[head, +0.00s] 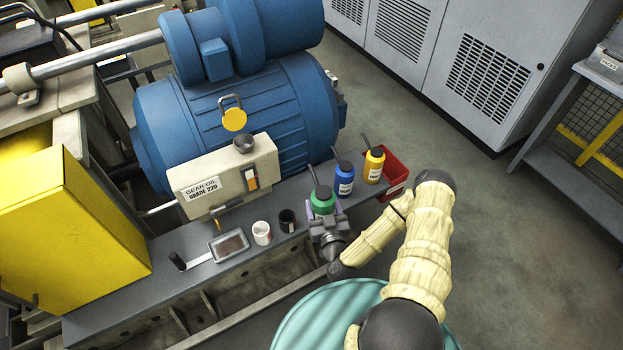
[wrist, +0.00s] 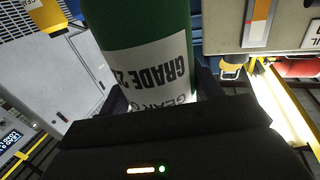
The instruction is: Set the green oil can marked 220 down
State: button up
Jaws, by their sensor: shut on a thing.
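The green oil can (head: 323,201) with a dark spout stands upright at the front edge of the grey ledge in the head view. My gripper (head: 326,216) is shut on it from the front. In the wrist view the green oil can (wrist: 140,40) fills the upper middle, its white label upside down, reading "GRADE 2" and "GEAR O", partly cut off. I cannot tell whether its base touches the grey ledge (head: 215,268) or hangs just above it; the gripper hides that part.
A blue can (head: 344,182), a yellow can (head: 373,166) and a red bin (head: 394,178) stand to the right. The gear oil box (head: 225,178) stands behind.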

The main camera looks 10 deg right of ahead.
jog(key=w+f+b, duration=0.2)
jog(key=w+b, duration=0.5)
jog(key=w+f+y+b, duration=0.1)
jog(key=w+f+b, duration=0.2)
jog(key=w+b, duration=0.5)
jog(key=shift+f+n, duration=0.2)
jog(key=shift+n, duration=0.2)
jog(key=shift+b, duration=0.35)
jog(key=shift+f+b, duration=3.2)
jog(key=shift+f, duration=0.85)
jog(key=shift+f, duration=0.25)
jog(key=o, duration=1.5)
jog(key=shift+s, duration=0.1)
